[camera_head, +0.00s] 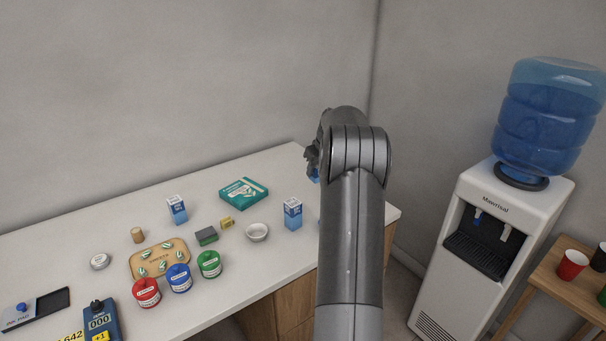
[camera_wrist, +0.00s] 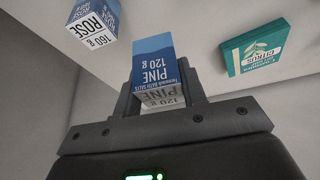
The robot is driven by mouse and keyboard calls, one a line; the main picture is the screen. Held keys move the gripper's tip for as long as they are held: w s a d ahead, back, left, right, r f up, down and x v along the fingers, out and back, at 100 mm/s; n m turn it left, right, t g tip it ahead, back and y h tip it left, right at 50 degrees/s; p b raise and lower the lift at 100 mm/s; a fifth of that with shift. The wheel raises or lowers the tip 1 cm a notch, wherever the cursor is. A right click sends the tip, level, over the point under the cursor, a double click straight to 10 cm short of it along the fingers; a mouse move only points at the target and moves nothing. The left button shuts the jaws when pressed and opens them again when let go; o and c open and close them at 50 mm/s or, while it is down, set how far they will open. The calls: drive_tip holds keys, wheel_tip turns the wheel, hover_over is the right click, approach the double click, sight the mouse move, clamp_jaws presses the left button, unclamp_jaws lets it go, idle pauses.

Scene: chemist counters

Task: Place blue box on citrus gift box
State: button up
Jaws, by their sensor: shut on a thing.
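A blue and white box lettered PINE 120 g (camera_wrist: 153,55) is held between the two fingers of my gripper (camera_wrist: 158,84) in the wrist view. In the head view my gripper (camera_head: 312,160) is over the far right end of the counter, mostly hidden behind my arm; only a bit of blue shows below it. The teal citrus gift box (camera_head: 244,193) lies flat near the back of the counter, left of my gripper. It also shows in the wrist view (camera_wrist: 256,50), to the right of the held box and apart from it. Its top looks clear.
Blue and white cartons stand at the left (camera_head: 177,210) and right (camera_head: 293,214) of the gift box. A ROSE carton (camera_wrist: 94,22) shows in the wrist view. A water cooler (camera_head: 490,250) stands right.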

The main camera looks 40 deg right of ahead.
drive_tip(key=shift+s+d+r, duration=0.15)
drive_tip(key=shift+s+r, duration=0.15)
drive_tip(key=w+a+r, duration=0.2)
drive_tip(key=w+a, duration=0.1)
drive_tip(key=a, duration=0.4)
drive_tip(key=w+a+r, duration=0.1)
drive_tip(key=w+a, duration=0.1)
drive_tip(key=a, duration=0.6)
approach(240, 198)
drive_tip(key=shift+w+d+n, duration=0.4)
drive_tip(key=shift+w, duration=0.35)
drive_tip(key=shift+w+a+f, duration=0.2)
drive_tip(key=shift+w+f, duration=0.05)
drive_tip(key=shift+f, duration=1.9)
drive_tip(key=shift+f, duration=0.2)
drive_tip(key=o, duration=1)
drive_tip(key=shift+o, duration=0.2)
